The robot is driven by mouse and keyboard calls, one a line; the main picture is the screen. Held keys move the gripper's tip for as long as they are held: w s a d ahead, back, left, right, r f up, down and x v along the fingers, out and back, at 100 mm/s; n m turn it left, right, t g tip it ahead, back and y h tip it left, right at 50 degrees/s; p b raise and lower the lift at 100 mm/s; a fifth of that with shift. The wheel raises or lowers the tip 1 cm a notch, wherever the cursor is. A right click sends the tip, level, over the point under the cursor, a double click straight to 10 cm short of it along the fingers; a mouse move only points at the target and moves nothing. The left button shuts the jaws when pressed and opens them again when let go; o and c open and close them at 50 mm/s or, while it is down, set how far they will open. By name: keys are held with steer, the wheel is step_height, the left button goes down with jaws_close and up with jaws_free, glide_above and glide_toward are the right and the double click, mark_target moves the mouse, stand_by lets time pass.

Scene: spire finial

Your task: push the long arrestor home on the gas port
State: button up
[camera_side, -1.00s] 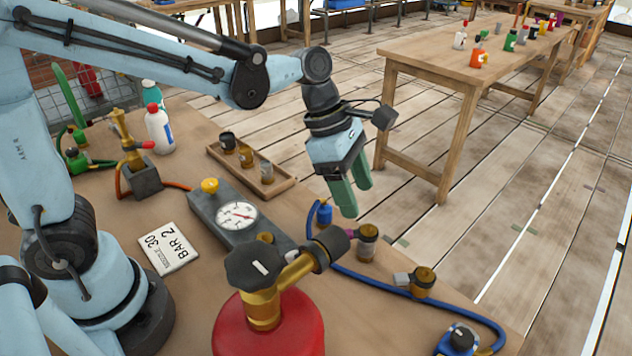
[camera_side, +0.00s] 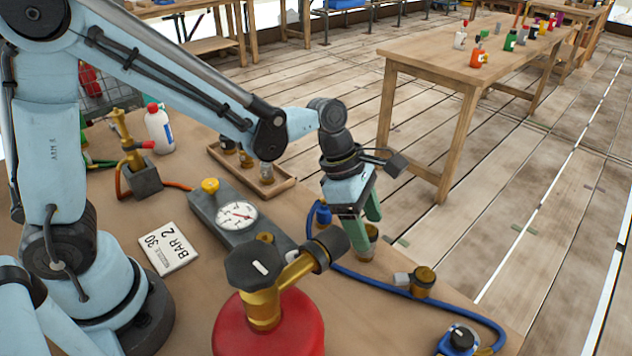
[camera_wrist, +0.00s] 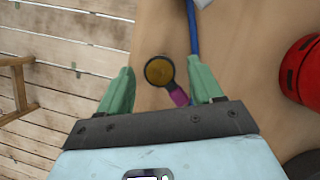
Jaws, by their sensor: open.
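My gripper (camera_side: 366,231) is open, pointing down at the fitting. In the wrist view the green fingers of my gripper (camera_wrist: 161,68) lie on either side of the brass top, with gaps at both sides. The fitting's lower part is hard to see, so I cannot tell how deep the arrestor sits.
A red cylinder (camera_side: 268,328) with a brass valve stands close in front. A blue hose (camera_side: 385,285) runs past the fitting. A gauge block (camera_side: 237,215) and a wooden tray (camera_side: 282,184) with several fittings lie to the left.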

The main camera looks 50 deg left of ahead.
mark_target(366, 227)
steer(key=shift+x, duration=2)
steer(key=shift+a, duration=0.15)
steer(key=c, duration=1)
step_height(366, 227, up, 10)
steer(key=shift+s+a+r, duration=0.4)
steer(key=shift+s+a, duration=1.6)
steer(key=shift+s, duration=0.2)
steer(key=shift+s+a+r, duration=0.35)
steer(key=shift+s+a, duration=1.65)
steer(key=shift+s, duration=0.25)
steer(key=shift+s+a+r, duration=0.4)
steer(key=shift+s+a, duration=1.6)
steer(key=shift+s, duration=0.2)
